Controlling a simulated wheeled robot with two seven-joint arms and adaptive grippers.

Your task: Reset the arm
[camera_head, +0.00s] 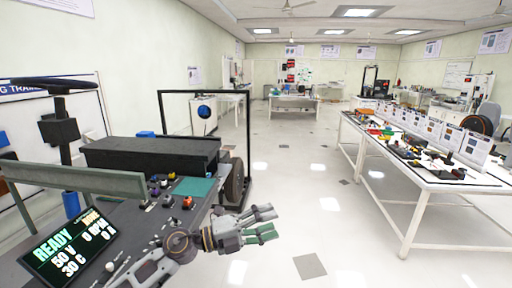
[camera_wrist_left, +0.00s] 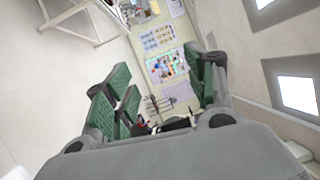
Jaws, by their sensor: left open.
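My left arm comes in from the lower left of the head view. Its gripper (camera_head: 268,222) is open and empty, held out past the right edge of the dark rig bench (camera_head: 130,240), over the floor. In the left wrist view the two green-padded fingers (camera_wrist_left: 160,95) stand wide apart with nothing between them. Beyond them that view shows the far room, tilted. My right arm and gripper are not in view.
A black box (camera_head: 150,153), knobs, a teal mat (camera_head: 193,187) and a lit READY display (camera_head: 68,245) are on the bench. A black frame (camera_head: 247,130) stands behind. A white table (camera_head: 420,175) with parts is at right. The aisle floor between is clear.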

